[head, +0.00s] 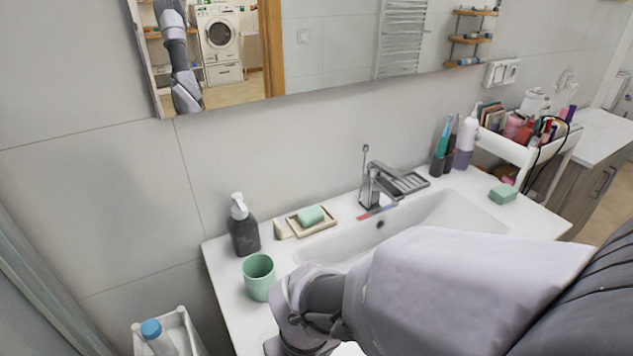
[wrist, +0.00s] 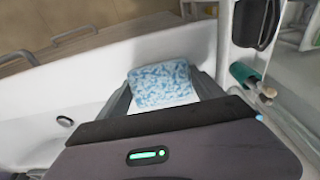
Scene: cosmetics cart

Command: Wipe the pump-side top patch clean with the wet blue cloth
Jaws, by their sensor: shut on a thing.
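My gripper (wrist: 163,95) is shut on a blue-and-white mottled cloth (wrist: 161,84), which shows between its fingers in the wrist view. It is over or near a white surface; I cannot tell whether the cloth touches it. In the head view my arm covers the front of the white sink top (head: 222,275), and the fingers and cloth are hidden. The dark pump bottle (head: 244,236) with a white head stands at the sink top's back left corner. No dirty patch can be made out beside it; part of that area is behind my arm.
A green cup (head: 259,278) stands close to my wrist. A soap dish (head: 318,228) with green soap (head: 311,215), the faucet (head: 376,185) and bottles (head: 467,140) line the back. A green block (head: 503,194) lies at right. A white cart (head: 510,150) stands beyond.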

